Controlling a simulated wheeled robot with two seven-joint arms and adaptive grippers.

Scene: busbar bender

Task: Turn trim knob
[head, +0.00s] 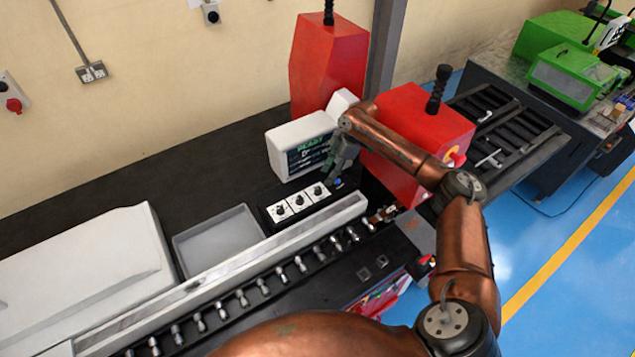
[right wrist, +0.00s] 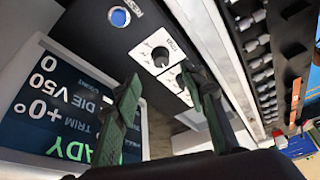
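Three black knobs on white plates sit in a row on a dark control panel, with the middle knob (head: 299,201) at its centre. I cannot read which is the trim knob. My right gripper (head: 335,174) is above the panel's right end, beside the display. In the right wrist view its two dark green fingers (right wrist: 158,82) are apart with nothing between them. The nearest knob (right wrist: 160,56) shows just beyond the fingertips; a second is partly hidden by the right finger. The display (right wrist: 62,105) reads READY, DIE V50, TRIM +0° and a 0. My left gripper is out of view.
A blue button (right wrist: 120,17) is set in the panel beyond the knobs. A grey tray (head: 218,240) lies left of the panel. A rail with a row of rollers (head: 262,286) runs in front. Red machine housings (head: 328,62) stand behind and to the right.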

